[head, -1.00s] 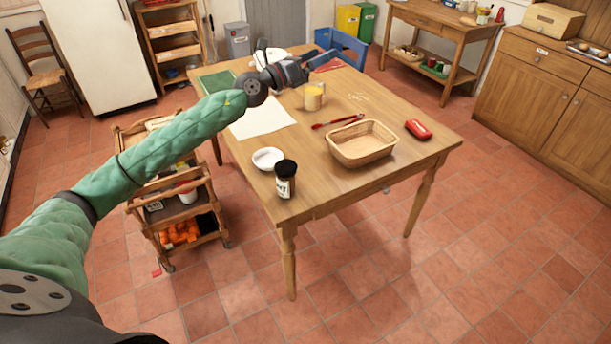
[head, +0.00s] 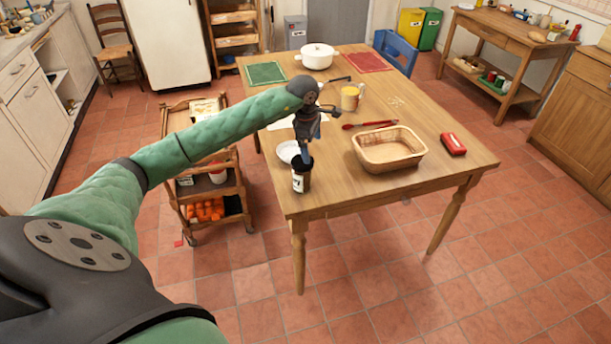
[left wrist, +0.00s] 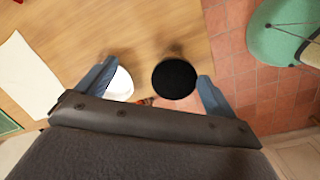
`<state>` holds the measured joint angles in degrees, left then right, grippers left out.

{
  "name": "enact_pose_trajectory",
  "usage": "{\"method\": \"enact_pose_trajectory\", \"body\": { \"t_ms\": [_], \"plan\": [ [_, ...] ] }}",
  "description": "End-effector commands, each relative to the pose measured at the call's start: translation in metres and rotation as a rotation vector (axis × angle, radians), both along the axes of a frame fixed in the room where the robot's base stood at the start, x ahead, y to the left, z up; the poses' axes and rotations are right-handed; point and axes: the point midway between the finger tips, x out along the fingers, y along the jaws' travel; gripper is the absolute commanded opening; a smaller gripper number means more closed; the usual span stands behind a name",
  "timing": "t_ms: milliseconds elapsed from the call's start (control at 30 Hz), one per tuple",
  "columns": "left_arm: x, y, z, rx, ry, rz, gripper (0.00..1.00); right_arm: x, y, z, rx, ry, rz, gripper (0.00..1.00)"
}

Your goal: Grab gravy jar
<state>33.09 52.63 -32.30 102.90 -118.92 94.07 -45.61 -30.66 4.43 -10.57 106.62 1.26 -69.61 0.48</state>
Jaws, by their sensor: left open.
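The gravy jar (head: 300,180), a small dark jar with a black lid and a pale label, stands upright near the front left corner of the wooden table (head: 440,170). My left gripper (head: 307,155) points down just above the jar and partly hides its lid. In the left wrist view the round black lid (left wrist: 174,79) shows between the two blue fingers, nearer the right one. The left gripper is open and empty. My right gripper is not in view.
A white dish (head: 288,152) sits just behind the jar. A wicker basket (head: 388,160), red tongs (head: 370,124), a red case (head: 453,144) and a yellow mug (head: 350,98) are farther off. A wooden trolley (head: 205,170) stands left of the table.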

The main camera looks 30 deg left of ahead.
Motion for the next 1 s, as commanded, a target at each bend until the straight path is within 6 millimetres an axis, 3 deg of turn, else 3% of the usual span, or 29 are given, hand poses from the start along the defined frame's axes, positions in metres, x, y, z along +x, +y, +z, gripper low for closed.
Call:
{"method": "enact_pose_trajectory", "body": {
  "t_ms": [200,767,1000],
  "plan": [
    [-0.025,0.015,-0.002,0.085,0.13,-0.092,0.93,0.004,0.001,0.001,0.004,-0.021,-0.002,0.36],
    [-0.025,0.014,-0.031,0.082,0.124,-0.116,0.93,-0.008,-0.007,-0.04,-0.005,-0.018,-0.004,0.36],
    [-0.027,0.014,-0.045,0.081,0.124,-0.116,0.93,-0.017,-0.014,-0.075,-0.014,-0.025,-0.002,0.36]
  ]
}}
